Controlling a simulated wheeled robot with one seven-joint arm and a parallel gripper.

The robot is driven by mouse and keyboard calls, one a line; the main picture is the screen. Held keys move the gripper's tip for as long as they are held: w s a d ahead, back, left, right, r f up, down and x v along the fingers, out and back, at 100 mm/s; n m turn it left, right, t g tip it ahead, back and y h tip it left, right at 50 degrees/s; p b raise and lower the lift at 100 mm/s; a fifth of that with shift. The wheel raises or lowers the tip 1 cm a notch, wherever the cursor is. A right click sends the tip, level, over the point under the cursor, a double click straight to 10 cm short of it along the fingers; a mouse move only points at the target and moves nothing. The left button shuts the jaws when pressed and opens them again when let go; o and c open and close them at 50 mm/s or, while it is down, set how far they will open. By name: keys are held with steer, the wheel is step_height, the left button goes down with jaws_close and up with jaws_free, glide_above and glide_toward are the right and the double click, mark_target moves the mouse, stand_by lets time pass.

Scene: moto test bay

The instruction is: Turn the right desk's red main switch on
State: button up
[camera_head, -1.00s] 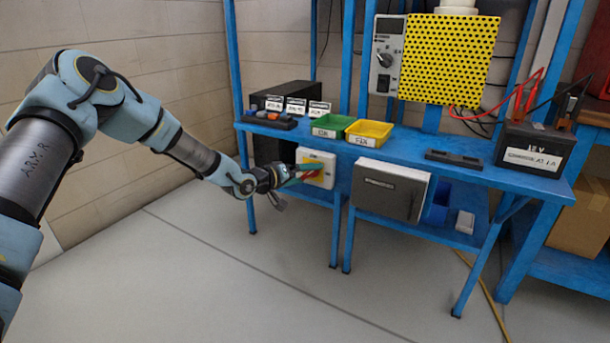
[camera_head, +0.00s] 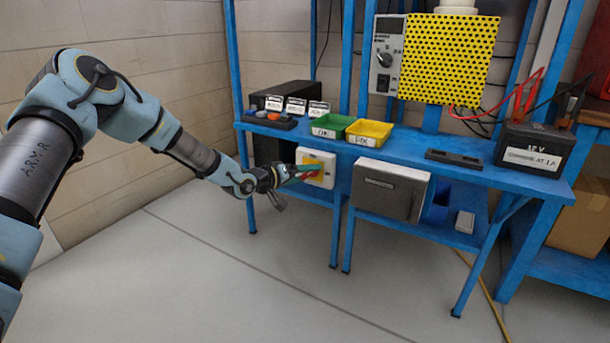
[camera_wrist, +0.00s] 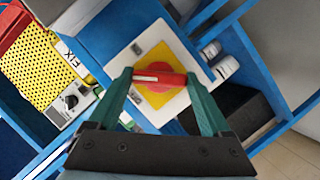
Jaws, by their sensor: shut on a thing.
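The red main switch (camera_wrist: 158,78) is a rotary handle with a pale stripe, on a yellow plate (camera_wrist: 155,98) on a white box (camera_wrist: 143,42). In the head view the white box (camera_head: 329,160) hangs under the blue desk's left part. My gripper (camera_wrist: 158,84) has its two green fingers on either side of the red handle, shut on it. In the head view my gripper (camera_head: 300,174) reaches the box from the left and hides part of the switch. The handle lies straight across between the fingers in the wrist view.
The blue desk top (camera_head: 405,147) carries a green bin (camera_head: 331,126), a yellow bin (camera_head: 369,132) and a black 12 V box (camera_head: 535,147). A grey box (camera_head: 390,189) hangs right of the switch. A blue leg (camera_head: 336,232) stands below. The floor in front is clear.

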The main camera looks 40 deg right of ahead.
steer(key=m+t+b, duration=0.1)
steer(key=m+b, duration=0.1)
steer(key=m+t+y+b, duration=0.1)
steer(key=m, duration=0.1)
steer(key=shift+s+t+b, duration=0.2)
steer(key=shift+t+b, duration=0.1)
steer(key=shift+b, duration=0.1)
steer(key=m+t+b, duration=0.1)
steer(key=m+b, duration=0.1)
steer(key=b, duration=0.1)
steer(key=shift+y, duration=0.3)
steer(key=shift+r+t, duration=0.1)
steer(key=shift+t, duration=0.2)
steer(key=o, duration=1.2)
steer(key=shift+c, duration=0.2)
steer(key=v, duration=1)
steer(key=shift+a+r, duration=0.2)
steer(key=shift+a, duration=0.1)
